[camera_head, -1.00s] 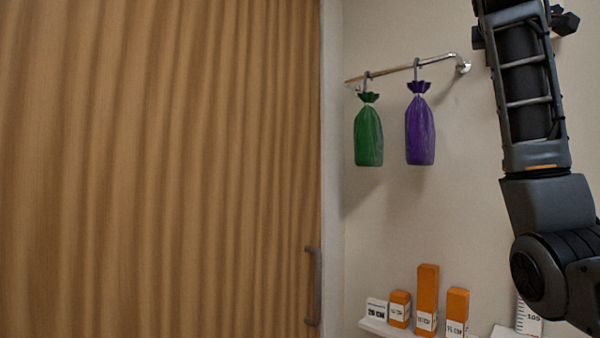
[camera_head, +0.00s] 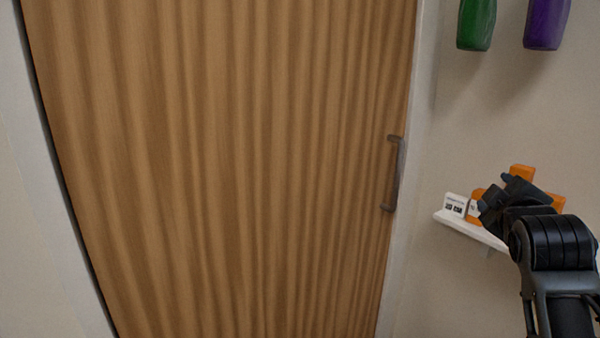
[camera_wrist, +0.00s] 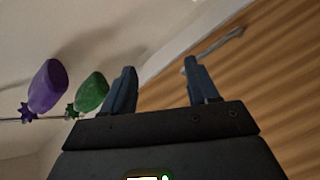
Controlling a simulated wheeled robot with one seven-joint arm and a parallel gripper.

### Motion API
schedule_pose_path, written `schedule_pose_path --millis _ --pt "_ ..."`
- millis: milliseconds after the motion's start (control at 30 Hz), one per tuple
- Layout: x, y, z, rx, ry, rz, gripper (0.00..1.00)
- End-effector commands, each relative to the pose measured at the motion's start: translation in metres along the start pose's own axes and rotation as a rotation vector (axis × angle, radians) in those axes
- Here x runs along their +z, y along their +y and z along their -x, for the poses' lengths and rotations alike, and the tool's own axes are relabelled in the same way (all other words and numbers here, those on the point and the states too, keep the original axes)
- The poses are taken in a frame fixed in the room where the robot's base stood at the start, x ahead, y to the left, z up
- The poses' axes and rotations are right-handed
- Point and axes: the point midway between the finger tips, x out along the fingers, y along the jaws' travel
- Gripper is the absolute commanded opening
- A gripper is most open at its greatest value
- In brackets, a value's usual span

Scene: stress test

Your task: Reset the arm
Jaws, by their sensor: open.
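My gripper (camera_head: 505,195) is at the lower right in the head view, in front of the small wall shelf and partly hiding the orange blocks on it. In the wrist view my gripper (camera_wrist: 162,88) is open, its two dark blue fingers apart with nothing between them. My arm bends up from the lower right corner of the head view.
A brown wooden door (camera_head: 230,170) with a grey handle (camera_head: 394,172) fills the left and middle. A shelf (camera_head: 470,230) holds orange blocks (camera_head: 521,172) and a white label (camera_head: 455,206).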

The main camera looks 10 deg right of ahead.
Motion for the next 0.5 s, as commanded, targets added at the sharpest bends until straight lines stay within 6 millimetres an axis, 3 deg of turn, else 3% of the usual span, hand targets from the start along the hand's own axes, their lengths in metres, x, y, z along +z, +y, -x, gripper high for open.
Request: schedule_pose_path --millis 33,200,500 --pt "0.006 -0.028 0.012 -0.026 0.014 -0.025 0.59" --pt "0.022 -0.096 0.055 -0.085 0.066 -0.123 0.59" --pt "0.052 -0.187 0.151 -0.194 0.133 -0.305 0.59"
